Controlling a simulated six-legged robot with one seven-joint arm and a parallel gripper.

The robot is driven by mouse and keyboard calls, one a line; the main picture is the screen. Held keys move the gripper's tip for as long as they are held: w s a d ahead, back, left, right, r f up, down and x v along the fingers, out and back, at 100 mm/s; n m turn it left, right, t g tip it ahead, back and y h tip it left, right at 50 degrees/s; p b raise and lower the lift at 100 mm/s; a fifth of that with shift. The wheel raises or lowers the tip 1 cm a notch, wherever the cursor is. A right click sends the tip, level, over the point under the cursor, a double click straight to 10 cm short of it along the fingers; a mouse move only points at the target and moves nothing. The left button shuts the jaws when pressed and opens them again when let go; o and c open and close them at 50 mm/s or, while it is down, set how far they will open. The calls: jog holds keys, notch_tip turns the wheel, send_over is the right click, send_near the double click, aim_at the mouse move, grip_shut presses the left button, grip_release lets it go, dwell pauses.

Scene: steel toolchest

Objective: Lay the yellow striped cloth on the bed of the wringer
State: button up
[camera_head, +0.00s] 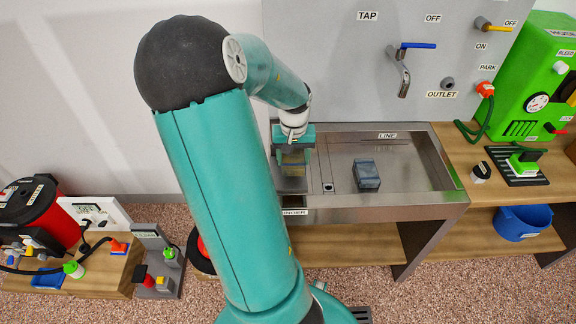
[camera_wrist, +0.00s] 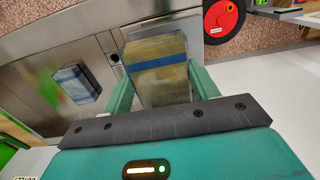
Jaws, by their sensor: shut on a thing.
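My gripper (camera_head: 294,152) is at the left end of the steel sink and points down. In the wrist view my gripper (camera_wrist: 155,75) is shut on the yellow striped cloth (camera_wrist: 158,58), a folded yellowish block with a blue stripe, between its two green fingers. In the head view the cloth (camera_head: 293,163) shows just below the fingers, partly hidden by them. It is over the left section of the sink, behind a small label (camera_head: 294,212) too small to read surely. I cannot tell whether the cloth touches the steel below or which surface is the wringer bed.
A second folded cloth, grey-blue with a stripe (camera_head: 366,174), lies in the sink basin (camera_head: 410,182) to the right. A tap (camera_head: 404,80) hangs from the back panel. A green machine (camera_head: 545,85) stands at right. A red drum (camera_head: 40,212) stands at left.

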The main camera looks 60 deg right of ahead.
aim_at(289, 159)
jog(key=shift+w+d+f, duration=0.2)
jog(key=shift+w+f, duration=0.25)
jog(key=shift+f, duration=0.15)
jog(key=shift+w+d+f, duration=0.2)
jog(key=shift+w+f, duration=0.25)
jog(key=shift+f, duration=0.1)
jog(key=shift+w+f, duration=0.15)
jog(key=shift+f, duration=1.55)
jog(key=shift+f, duration=0.2)
jog(key=o, duration=1.1)
jog(key=shift+c, duration=0.2)
notch_tip(289, 159, up, 12)
jog(key=shift+r, duration=0.25)
